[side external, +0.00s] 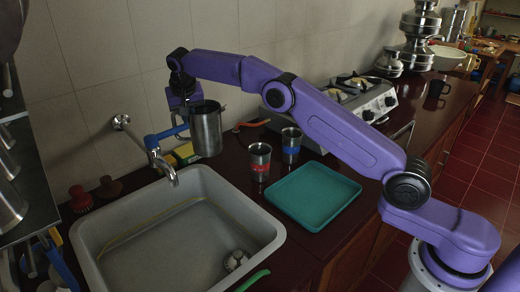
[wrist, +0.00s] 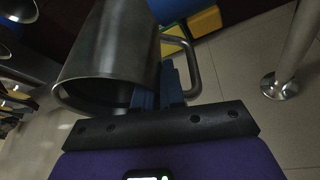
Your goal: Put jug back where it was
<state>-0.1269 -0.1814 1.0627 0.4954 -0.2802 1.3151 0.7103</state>
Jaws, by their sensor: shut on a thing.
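The jug (side external: 207,130) is a plain steel cylinder with a side handle, upright at the back of the counter behind the sink. I cannot tell whether its base touches the counter. My gripper (side external: 188,117) reaches down from above on its left side. In the wrist view the jug's open rim and body (wrist: 110,55) fill the upper left, and its handle (wrist: 193,68) is on the right. My gripper's blue fingers (wrist: 158,90) are shut at the handle, with the fingertips partly hidden.
The sink (side external: 185,235) with its tap (side external: 162,168) is in front of the jug. Yellow blocks (side external: 184,152) lie beside it. A red-marked cup (side external: 259,160), a blue-marked cup (side external: 291,143) and a teal tray (side external: 313,195) stand to the right. A stove (side external: 358,100) is farther back.

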